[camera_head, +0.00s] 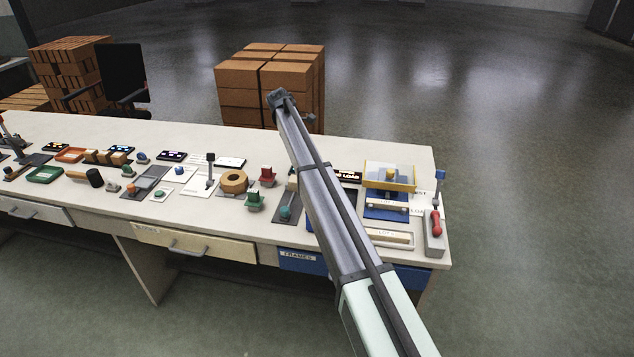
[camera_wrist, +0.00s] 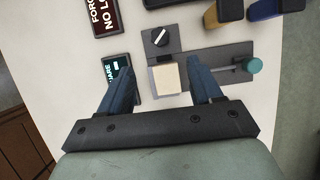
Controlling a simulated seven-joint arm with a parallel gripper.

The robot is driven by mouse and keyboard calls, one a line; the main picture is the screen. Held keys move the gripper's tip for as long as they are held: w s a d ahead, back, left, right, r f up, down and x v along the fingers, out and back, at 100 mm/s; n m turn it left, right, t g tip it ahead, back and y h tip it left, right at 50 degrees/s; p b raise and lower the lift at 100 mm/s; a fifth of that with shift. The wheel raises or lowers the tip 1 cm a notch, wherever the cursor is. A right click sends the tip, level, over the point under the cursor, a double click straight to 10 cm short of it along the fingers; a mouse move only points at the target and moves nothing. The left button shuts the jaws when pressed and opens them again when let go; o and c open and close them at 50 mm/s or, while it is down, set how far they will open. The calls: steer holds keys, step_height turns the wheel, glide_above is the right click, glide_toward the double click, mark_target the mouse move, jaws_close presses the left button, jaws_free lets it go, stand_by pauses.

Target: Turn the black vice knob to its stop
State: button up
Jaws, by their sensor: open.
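A black round knob (camera_wrist: 159,37) with a white pointer mark sits on a grey plate in the wrist view. Directly below it, a pale cream block (camera_wrist: 166,79) sits beside the grey vice plate (camera_wrist: 215,52). A teal ball handle (camera_wrist: 253,66) is at the plate's right end on a short rod; it also shows in the head view (camera_head: 284,212). My gripper (camera_wrist: 161,75) is open, its dark blue fingers on either side of the block, with the black knob ahead of the fingertips. Finger contact cannot be told. My arm hides the black knob in the head view.
A dark display (camera_wrist: 104,15) and a green-lit display (camera_wrist: 116,75) lie left of the plate. In the head view, red (camera_head: 267,175) and green (camera_head: 254,201) parts stand left of my arm.

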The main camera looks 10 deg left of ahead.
steer(key=x, duration=1.3)
steer(key=shift+c, duration=0.4)
steer(key=c, duration=1)
steer(key=shift+o, duration=0.2)
steer(key=m+g, duration=0.1)
steer(key=m, duration=0.3)
steer(key=shift+w+f+m+g+y, duration=0.1)
steer(key=shift+w+m+g+y, duration=0.05)
steer(key=shift+m+g+y, duration=0.2)
steer(key=m+g, duration=0.1)
steer(key=m, duration=0.1)
steer(key=m+y, duration=0.1)
steer(key=m, duration=0.2)
steer(key=shift+g, duration=0.35)
steer(key=shift+m, duration=0.25)
